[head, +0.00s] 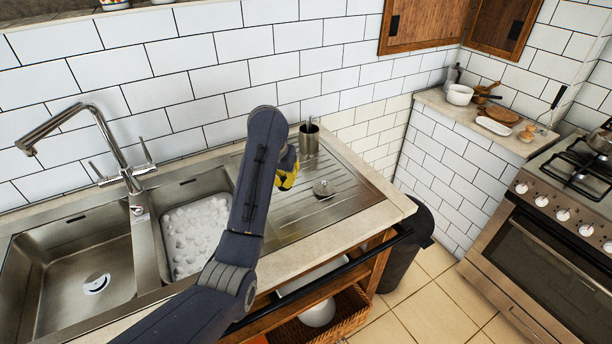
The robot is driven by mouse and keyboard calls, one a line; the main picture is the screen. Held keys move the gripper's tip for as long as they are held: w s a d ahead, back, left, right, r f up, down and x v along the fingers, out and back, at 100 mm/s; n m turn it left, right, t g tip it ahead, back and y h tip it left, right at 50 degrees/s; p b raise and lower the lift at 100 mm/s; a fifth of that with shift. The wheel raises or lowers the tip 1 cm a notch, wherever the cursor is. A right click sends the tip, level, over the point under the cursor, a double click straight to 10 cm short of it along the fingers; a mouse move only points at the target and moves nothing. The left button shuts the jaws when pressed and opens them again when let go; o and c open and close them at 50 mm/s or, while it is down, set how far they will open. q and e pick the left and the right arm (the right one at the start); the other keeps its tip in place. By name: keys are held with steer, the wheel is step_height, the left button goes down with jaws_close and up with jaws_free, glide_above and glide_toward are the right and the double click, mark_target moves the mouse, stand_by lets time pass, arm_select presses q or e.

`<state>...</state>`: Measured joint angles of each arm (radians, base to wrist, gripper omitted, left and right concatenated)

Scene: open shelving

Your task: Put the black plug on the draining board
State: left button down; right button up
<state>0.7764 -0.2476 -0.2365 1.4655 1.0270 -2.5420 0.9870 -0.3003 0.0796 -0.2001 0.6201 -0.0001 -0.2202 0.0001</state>
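The draining board (350,185) is the ribbed steel area right of the sink bowls. A small silvery disc with a raised knob (323,189) lies on it. I cannot make out a clearly black plug. My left gripper (288,170), with yellow and dark parts, shows just past my arm, over the left part of the draining board. My arm hides most of it, so its fingers and anything between them cannot be made out. My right gripper is not in view.
A metal cup (309,140) stands at the back of the draining board. The middle bowl (165,245) holds white foam or bubbles; the left bowl (60,265) looks empty apart from its drain. A tall tap (105,135) rises behind them. The board's right side is clear.

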mark_target(289, 204)
arm_select(q)
steer(key=shift+s+d+r, duration=0.15)
steer(key=shift+s+d, duration=0.05)
steer(key=shift+d, duration=0.2)
step_height(289, 204, down, 3)
steer(key=shift+a+r, duration=0.1)
steer(key=shift+a, duration=0.05)
steer(key=shift+f, duration=2.65)
steer(key=c, duration=2.1)
jaws_free()
steer(key=shift+f, duration=0.15)
steer(key=shift+c, duration=0.2)
steer(key=o, duration=0.5)
steer(key=shift+o, duration=0.2)
steer(key=v, duration=0.6)
steer(key=shift+d+r, duration=0.2)
steer(key=shift+r, duration=0.2)
steer(key=shift+s+a+r, duration=0.15)
steer(key=shift+s+r, duration=0.05)
steer(key=shift+r, duration=0.3)
